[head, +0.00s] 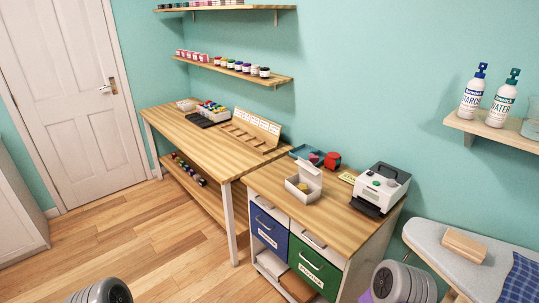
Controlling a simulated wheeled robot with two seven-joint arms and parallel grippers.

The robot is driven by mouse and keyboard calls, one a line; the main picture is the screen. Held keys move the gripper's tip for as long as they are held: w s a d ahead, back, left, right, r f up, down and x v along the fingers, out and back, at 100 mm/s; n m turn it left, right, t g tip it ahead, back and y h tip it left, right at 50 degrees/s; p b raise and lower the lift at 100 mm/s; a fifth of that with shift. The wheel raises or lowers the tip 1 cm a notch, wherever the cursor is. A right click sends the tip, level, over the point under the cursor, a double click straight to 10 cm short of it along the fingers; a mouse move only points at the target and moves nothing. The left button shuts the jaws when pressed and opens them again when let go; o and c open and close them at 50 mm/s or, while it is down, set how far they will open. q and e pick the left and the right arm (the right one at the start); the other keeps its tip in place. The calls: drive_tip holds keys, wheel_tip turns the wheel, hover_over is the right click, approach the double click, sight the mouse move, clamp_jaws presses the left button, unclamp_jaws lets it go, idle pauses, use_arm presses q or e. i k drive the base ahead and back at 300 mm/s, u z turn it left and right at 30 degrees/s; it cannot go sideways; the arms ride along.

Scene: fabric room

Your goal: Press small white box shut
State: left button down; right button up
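The small white box (297,192) stands on the wooden top of the drawer cabinet, near its front left part. Its lid is raised at the back, so the box is open. A small yellowish thing (302,186) shows inside it. Neither of my grippers is in view. Only grey rounded parts of my arms show at the bottom edge, well away from the box.
The cabinet top (270,179) also holds a white and black machine (380,188), a red item (332,160) and a dark tray (304,152). A long wooden table (200,145) adjoins on the left. An ironing board (432,240) stands at right. Floor in front is clear.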

sight(314, 174)
drive_tip(key=u, duration=0.2)
drive_tip(key=i, duration=0.8)
drive_tip(key=z, duration=1.7)
